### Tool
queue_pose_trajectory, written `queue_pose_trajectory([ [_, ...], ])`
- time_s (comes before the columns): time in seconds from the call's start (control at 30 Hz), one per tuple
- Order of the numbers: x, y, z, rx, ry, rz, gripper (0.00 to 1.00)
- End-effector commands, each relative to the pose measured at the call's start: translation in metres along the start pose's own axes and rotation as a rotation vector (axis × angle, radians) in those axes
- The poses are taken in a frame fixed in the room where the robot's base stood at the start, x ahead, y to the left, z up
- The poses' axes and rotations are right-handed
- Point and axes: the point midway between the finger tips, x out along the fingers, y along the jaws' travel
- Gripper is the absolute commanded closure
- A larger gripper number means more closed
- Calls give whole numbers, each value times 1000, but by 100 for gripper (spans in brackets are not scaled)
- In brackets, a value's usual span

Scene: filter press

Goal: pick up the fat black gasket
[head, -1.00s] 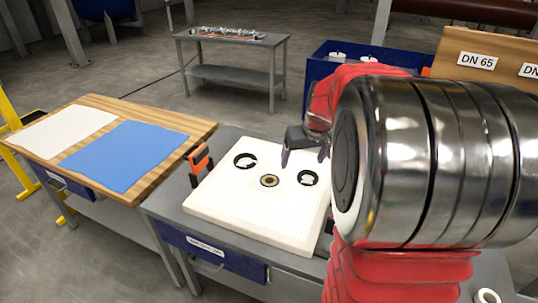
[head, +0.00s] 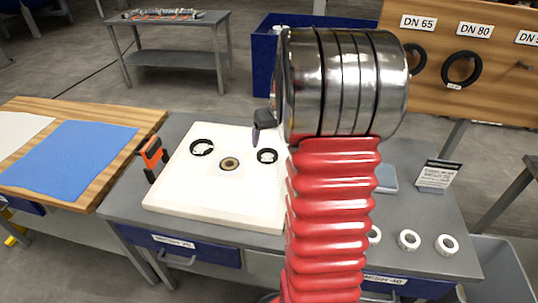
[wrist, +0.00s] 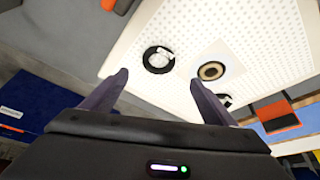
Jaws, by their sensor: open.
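A white perforated board (head: 165,195) lies on a grey workbench and carries three rings. I cannot tell for sure which black ring is the fat gasket. My gripper (wrist: 160,80) is open and empty; in the wrist view the right-hand black ring (wrist: 158,59) shows just beyond and between the fingertips. The left-hand black ring (wrist: 225,100) is partly hidden by a finger there.
An orange and black tool (head: 152,158) stands at the board's left edge. Several white rings (head: 409,240) lie at the bench's front right, near a small sign (head: 437,175). Black rings hang on a wooden panel (head: 440,45) behind. A blue sheet (head: 70,158) lies on the left table.

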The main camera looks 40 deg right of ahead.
Motion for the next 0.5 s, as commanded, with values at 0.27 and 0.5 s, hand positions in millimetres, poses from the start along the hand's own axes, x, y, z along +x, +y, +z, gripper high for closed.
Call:
queue_pose_trajectory([
  [0.27, 41, 0, 0, -2, -2, -1, 20],
  [0.5, 58, 0, 0, -2, 0, 0, 20],
])
